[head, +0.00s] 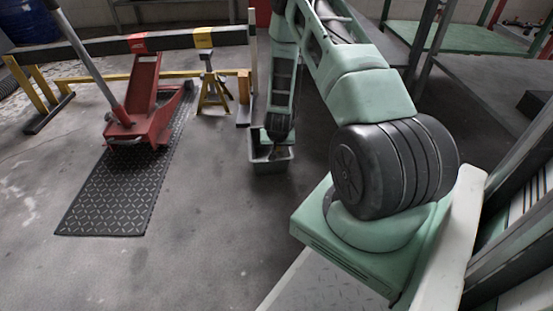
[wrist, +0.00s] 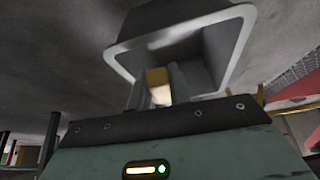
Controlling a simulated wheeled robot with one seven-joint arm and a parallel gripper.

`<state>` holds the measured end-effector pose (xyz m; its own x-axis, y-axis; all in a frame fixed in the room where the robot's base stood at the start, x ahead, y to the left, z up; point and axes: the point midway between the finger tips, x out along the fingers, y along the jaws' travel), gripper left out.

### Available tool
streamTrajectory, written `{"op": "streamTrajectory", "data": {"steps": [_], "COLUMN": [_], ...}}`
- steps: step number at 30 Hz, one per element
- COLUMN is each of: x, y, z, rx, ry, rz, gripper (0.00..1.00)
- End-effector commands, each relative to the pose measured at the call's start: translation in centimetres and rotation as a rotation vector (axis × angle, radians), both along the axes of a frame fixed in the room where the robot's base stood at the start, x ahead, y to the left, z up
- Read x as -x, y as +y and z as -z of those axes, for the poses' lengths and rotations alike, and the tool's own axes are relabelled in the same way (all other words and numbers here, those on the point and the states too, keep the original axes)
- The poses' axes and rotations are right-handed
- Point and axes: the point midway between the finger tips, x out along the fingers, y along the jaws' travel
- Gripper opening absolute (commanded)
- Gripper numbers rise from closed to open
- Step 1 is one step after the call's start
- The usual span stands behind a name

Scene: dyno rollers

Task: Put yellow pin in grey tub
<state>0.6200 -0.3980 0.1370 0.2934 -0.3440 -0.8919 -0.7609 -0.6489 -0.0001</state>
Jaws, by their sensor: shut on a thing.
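The grey tub (head: 270,162) stands on the concrete floor near the middle of the head view, below the end of my arm. In the wrist view the tub (wrist: 240,20) is large, its open mouth facing the gripper. My gripper (wrist: 158,88) is shut on the yellow pin (wrist: 157,78), which shows as a small yellow block between the dark fingers, in front of the tub's opening. In the head view my arm hides the pin and the fingers. I cannot tell how far the pin is inside the tub.
A red floor jack (head: 141,110) stands on a black tread mat (head: 115,200) at the left. A yellow jack stand (head: 212,88) and a beam on yellow supports are behind it. Green-topped benches (head: 455,38) are at the right. Floor in front of the tub is clear.

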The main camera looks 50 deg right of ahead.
Motion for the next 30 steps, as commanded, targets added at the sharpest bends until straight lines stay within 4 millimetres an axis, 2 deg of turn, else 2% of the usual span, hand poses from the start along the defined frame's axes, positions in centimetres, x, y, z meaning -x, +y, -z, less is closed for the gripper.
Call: {"op": "streamTrajectory", "data": {"steps": [9, 18, 30], "x": [0.0, -0.1, 0.0], "y": [-0.1, 0.0, 0.0], "z": [3.8, 3.8, 4.9], "rx": [0.001, 0.003, 0.002], "ry": [-0.002, -0.002, -0.001], "rz": [0.001, -0.001, -0.001], "gripper": [0.0, 0.0, 0.0]}}
